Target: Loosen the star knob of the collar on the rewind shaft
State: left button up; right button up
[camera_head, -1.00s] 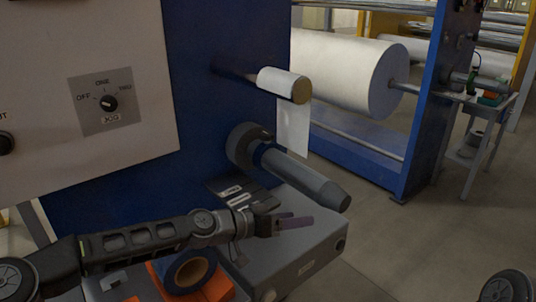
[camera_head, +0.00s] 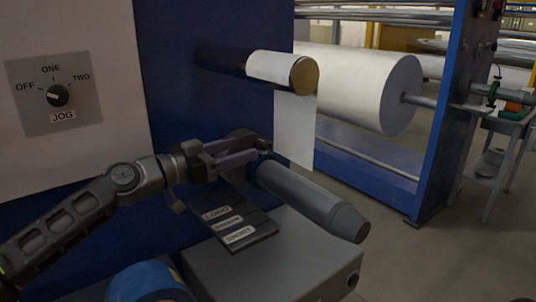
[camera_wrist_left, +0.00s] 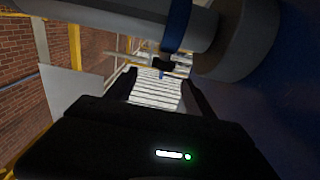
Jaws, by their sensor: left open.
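The rewind shaft (camera_head: 310,200) is a grey cylinder with a tapered end, sticking out from the blue machine wall. Its dark collar (camera_head: 240,136) sits near the wall, largely hidden behind my left gripper (camera_head: 248,153). The left gripper is open, its fingers pointing right in front of the collar. A small dark part, seemingly the star knob (camera_wrist_left: 163,64), shows beyond and between the open fingertips (camera_wrist_left: 160,82). I cannot tell whether they touch it.
A white roll (camera_head: 270,67) on a core sits above the shaft, its web hanging down. A grey box (camera_head: 265,270) and a plate with labels (camera_head: 235,222) lie below. A jog switch (camera_head: 57,95) is at left. Open floor lies at right.

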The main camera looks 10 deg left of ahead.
aim_at(264, 141)
pick_arm(q)
jog(key=shift+a+f+p+x, duration=0.1)
jog(key=shift+f+p+x, duration=0.05)
jog(key=shift+x, duration=1.25)
jog(key=shift+a+f+p+x, duration=0.1)
jog(key=shift+f+x, duration=0.1)
jog(key=shift+x, duration=1.2)
jog(key=shift+f+p+x, duration=0.15)
jog(key=shift+x, duration=1.25)
jog(key=shift+w, duration=0.2)
pick_arm(e)
jog(key=shift+w, duration=0.45)
pick_arm(q)
jog(key=shift+c, duration=0.2)
